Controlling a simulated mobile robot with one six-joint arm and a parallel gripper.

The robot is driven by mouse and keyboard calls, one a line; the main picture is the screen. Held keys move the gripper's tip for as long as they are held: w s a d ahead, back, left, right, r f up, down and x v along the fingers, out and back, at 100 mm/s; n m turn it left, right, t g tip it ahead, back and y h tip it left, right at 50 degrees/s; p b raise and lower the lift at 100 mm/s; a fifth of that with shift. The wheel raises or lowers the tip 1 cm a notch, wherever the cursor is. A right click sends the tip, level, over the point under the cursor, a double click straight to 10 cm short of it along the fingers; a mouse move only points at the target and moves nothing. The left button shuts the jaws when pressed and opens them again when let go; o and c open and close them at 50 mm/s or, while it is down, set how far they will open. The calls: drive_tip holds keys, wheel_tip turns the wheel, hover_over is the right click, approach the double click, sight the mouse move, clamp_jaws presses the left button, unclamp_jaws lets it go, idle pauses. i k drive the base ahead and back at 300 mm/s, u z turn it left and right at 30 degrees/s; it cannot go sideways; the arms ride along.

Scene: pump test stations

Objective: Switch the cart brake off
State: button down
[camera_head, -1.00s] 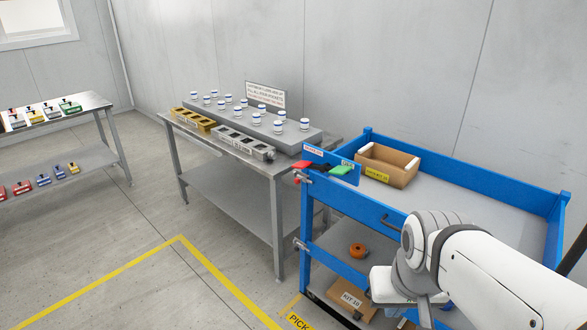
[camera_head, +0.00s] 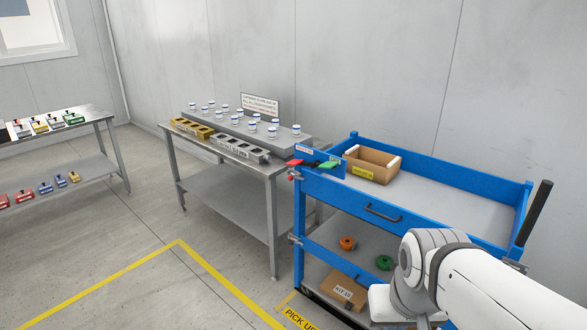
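The blue cart (camera_head: 405,240) stands at right. The brake control is on a blue plate at its near left corner, with a red paddle (camera_head: 307,163) and a green paddle (camera_head: 328,164) side by side. A small white label with red lettering (camera_head: 304,149) is above the red paddle; I cannot read it surely. Which paddle is pressed is too small to tell. A red knob-like part (camera_head: 295,174) shows at the corner below. My arm reaches in from the lower right, in front of the cart; my gripper's fingers are out of view.
An open cardboard box (camera_head: 373,164) sits on the cart top. A steel table (camera_head: 225,190) stands left of the cart. Floor left of the yellow line (camera_head: 120,276) is clear.

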sight(314, 164)
drive_tip(key=z, duration=0.1)
drive_tip(key=i, duration=0.95)
drive_tip(key=u, duration=0.05)
